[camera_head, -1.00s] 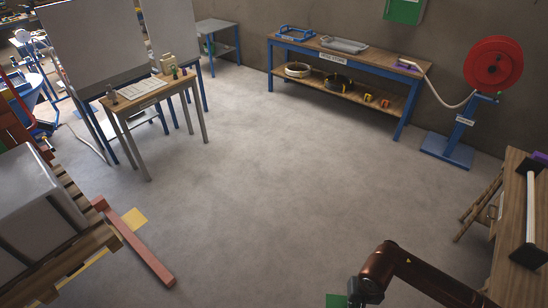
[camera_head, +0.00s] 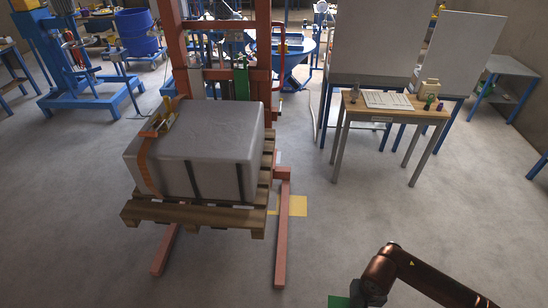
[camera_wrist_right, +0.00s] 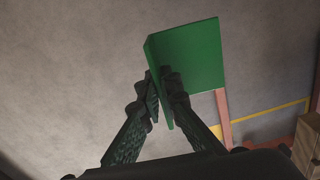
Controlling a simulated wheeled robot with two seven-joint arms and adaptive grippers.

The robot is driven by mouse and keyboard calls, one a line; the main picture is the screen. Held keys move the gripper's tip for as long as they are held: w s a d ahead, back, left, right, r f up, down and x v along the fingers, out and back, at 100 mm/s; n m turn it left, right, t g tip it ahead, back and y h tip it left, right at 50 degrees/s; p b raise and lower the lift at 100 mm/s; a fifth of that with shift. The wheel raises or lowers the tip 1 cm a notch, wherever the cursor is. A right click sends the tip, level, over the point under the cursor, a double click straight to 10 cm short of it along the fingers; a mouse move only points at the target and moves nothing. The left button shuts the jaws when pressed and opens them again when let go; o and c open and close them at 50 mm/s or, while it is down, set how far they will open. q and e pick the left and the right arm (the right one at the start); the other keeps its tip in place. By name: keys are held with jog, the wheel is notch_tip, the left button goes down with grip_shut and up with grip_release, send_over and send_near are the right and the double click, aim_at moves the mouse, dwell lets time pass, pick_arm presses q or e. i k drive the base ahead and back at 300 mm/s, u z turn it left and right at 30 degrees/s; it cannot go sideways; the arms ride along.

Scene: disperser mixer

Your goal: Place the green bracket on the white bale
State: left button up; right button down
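The green bracket (camera_wrist_right: 190,65) is an L-shaped plate held between the fingers of my right gripper (camera_wrist_right: 168,90) in the right wrist view. The fingers are shut on one of its flanges. In the head view, a small part of the bracket (camera_head: 339,301) shows at the bottom edge, beside my right arm. The white bale (camera_head: 187,155), a large pale grey block, sits on a wooden pallet at centre left, beyond and to the left of my right gripper. My left gripper is not in view.
The wooden pallet (camera_head: 195,217) rests on a red lift with a tall mast (camera_head: 263,50) and floor legs (camera_head: 283,235). A small wooden table (camera_head: 390,112) with papers stands to the right. Blue machines stand at the back left. The floor between is clear.

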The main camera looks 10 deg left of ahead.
aim_at(224, 126)
jog(key=u, duration=0.9)
jog(key=i, duration=1.2)
jog(key=u, duration=0.55)
